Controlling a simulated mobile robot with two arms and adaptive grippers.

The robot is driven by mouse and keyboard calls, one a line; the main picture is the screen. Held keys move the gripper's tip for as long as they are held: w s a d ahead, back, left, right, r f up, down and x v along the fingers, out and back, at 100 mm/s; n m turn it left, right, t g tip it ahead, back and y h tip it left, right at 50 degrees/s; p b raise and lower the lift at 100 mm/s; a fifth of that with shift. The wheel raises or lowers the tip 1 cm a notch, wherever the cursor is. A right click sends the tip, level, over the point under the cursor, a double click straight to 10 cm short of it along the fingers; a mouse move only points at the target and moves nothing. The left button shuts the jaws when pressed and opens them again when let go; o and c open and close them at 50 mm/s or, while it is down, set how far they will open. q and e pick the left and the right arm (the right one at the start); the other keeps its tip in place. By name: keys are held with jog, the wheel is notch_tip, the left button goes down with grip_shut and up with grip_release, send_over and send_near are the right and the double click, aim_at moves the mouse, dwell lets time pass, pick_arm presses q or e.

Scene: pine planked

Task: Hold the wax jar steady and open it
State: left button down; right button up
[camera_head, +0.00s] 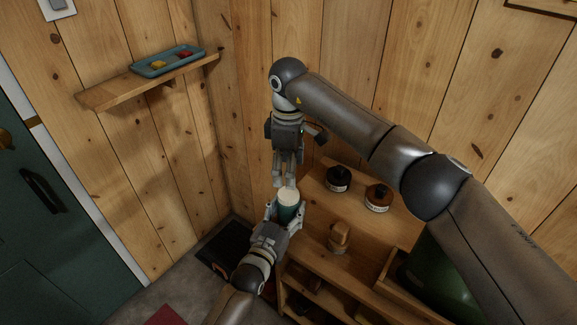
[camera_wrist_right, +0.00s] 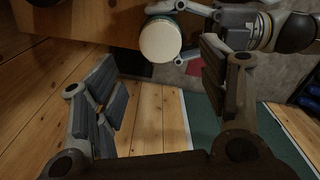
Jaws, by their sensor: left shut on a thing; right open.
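The wax jar (camera_head: 287,211) has a teal body and a cream lid (camera_head: 288,197). It is upright at the left end of the wooden shelf unit. My left gripper (camera_head: 285,214) is shut around the jar's body from the front. My right gripper (camera_head: 284,183) points down just above the lid, open and apart from it as far as I can tell. In the right wrist view the round lid (camera_wrist_right: 160,39) shows beyond the open fingers of my right gripper (camera_wrist_right: 160,90), towards the top of the picture. My left gripper covers part of the jar's body.
A dark jar (camera_head: 338,179) and a brown jar (camera_head: 378,197) stand on the shelf unit (camera_head: 318,205), with a wooden brush-like object (camera_head: 339,238) nearer. A green rounded object (camera_head: 437,283) is at the lower right. A wall shelf (camera_head: 110,93) holds a blue tray (camera_head: 150,71). Wooden walls close the corner.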

aim_at(288, 193)
jog(key=shift+f, duration=3.95)
